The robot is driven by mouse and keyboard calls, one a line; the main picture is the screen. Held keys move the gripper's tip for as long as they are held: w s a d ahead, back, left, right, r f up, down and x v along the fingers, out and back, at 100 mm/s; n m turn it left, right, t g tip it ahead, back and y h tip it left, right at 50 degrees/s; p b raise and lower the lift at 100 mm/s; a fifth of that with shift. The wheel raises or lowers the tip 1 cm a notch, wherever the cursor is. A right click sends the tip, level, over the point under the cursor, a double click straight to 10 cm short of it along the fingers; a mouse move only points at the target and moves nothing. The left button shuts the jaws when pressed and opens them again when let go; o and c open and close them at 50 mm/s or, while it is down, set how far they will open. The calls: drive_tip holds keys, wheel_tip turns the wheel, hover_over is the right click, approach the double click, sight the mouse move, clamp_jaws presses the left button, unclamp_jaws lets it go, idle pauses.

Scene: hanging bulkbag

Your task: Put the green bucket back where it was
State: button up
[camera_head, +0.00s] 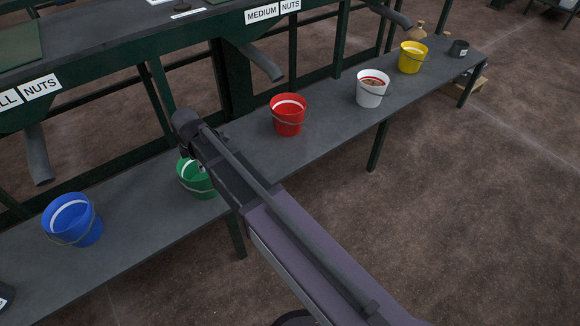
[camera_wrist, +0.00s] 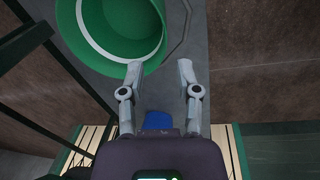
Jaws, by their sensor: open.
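The green bucket (camera_head: 194,178) stands upright on the grey bench, partly hidden behind my arm in the head view. In the wrist view the green bucket (camera_wrist: 118,32) fills the upper left, with a pale band inside its rim; it looks empty. Its handle lies out to the right side. My gripper (camera_wrist: 160,70) is open, with the left fingertip at or very near the bucket's rim and the right one over the bench, beside the handle. I cannot tell whether the fingertip touches the rim. In the head view my gripper is hidden by my arm.
On the same bench (camera_head: 135,232) stand a blue bucket (camera_head: 72,222) to the left and red (camera_head: 288,115), white (camera_head: 371,90) and yellow (camera_head: 411,58) buckets to the right. The white one holds something brownish. Pipes (camera_head: 262,63) hang from the labelled upper shelf behind.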

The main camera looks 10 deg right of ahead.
drive_tip(key=s+d+m, duration=0.3)
drive_tip(key=d+m, duration=0.4)
drive_tip(key=d, duration=0.5)
drive_tip(key=s+d+m, duration=0.3)
drive_tip(key=d+m, duration=0.4)
drive_tip(key=d, duration=0.6)
drive_tip(key=s+d+m+g, duration=0.1)
drive_tip(key=s+d+m, duration=0.2)
drive_tip(key=d+m, duration=0.4)
drive_tip(key=d, duration=0.6)
drive_tip(key=shift+s+d+m+h, duration=0.2)
drive_tip(key=shift+d+m+h, duration=0.1)
drive_tip(key=shift+m, duration=0.1)
drive_tip(key=shift+f, duration=0.1)
